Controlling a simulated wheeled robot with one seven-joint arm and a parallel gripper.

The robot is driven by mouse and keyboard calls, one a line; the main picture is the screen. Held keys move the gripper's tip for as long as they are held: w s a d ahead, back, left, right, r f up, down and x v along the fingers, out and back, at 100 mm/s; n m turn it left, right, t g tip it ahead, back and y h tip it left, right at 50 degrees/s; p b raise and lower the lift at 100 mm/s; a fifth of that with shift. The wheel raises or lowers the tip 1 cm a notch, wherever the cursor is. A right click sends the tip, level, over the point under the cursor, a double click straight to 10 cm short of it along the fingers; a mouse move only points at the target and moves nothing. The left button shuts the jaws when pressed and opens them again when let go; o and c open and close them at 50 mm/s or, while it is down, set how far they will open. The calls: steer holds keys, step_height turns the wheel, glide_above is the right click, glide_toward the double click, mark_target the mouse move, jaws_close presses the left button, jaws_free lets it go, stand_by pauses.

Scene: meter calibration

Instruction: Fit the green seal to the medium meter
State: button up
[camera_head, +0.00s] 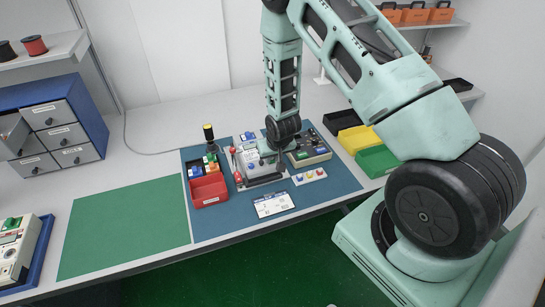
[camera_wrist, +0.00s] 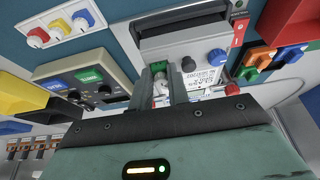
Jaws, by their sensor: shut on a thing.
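My gripper (camera_wrist: 163,88) points down over a light grey meter (camera_wrist: 205,45), its fingers shut on a small piece with a green top, which looks like the green seal (camera_wrist: 158,67). The fingers hide part of the piece, and I cannot tell whether it touches the meter. The meter has a dark bar, a printed label, a blue knob and a red knob. In the head view the meter (camera_head: 250,169) stands on the blue mat, with my gripper at its right side, largely hidden by my arm. I cannot read which size of meter it is.
A red bin (camera_head: 208,190) is left; yellow (camera_head: 360,139) and green bins (camera_head: 378,161) are right. The green mat (camera_head: 125,225) is clear.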

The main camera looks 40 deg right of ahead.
steer(key=shift+f, duration=0.1)
steer(key=o, duration=0.8)
steer(key=shift+o, duration=0.2)
steer(key=o, duration=0.4)
steer(key=shift+a, duration=0.1)
steer(key=shift+w+a, duration=0.1)
steer(key=shift+c, duration=0.7)
